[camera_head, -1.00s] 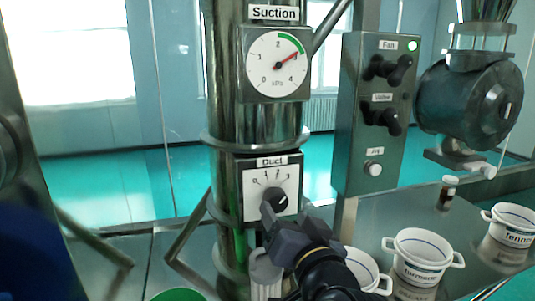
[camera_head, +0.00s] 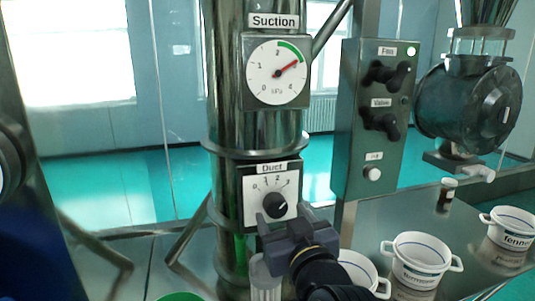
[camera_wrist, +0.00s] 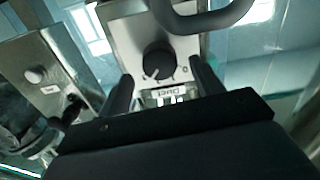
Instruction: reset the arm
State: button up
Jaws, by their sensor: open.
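My gripper (camera_head: 280,220) is open in front of the duct dial on the steel column, just below its black knob (camera_head: 275,204). Its jaws are apart with nothing between them. In the wrist view the two fingers (camera_wrist: 162,90) stand on either side of the duct panel, and the knob (camera_wrist: 158,63) lies beyond the tips, clear of them. The duct panel (camera_head: 251,212) is a white-faced plate numbered from 0 upward. The suction gauge (camera_head: 262,78) above it has its red needle in the green arc.
A control box (camera_head: 347,140) with fan and valve knobs stands right of the column. A ribbed clear canister (camera_head: 264,285) is close below my gripper.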

jog(key=p+v, duration=0.4)
jog(key=v, duration=0.3)
jog(key=shift+w+d+r+p, duration=0.1)
jog(key=shift+p, duration=0.2)
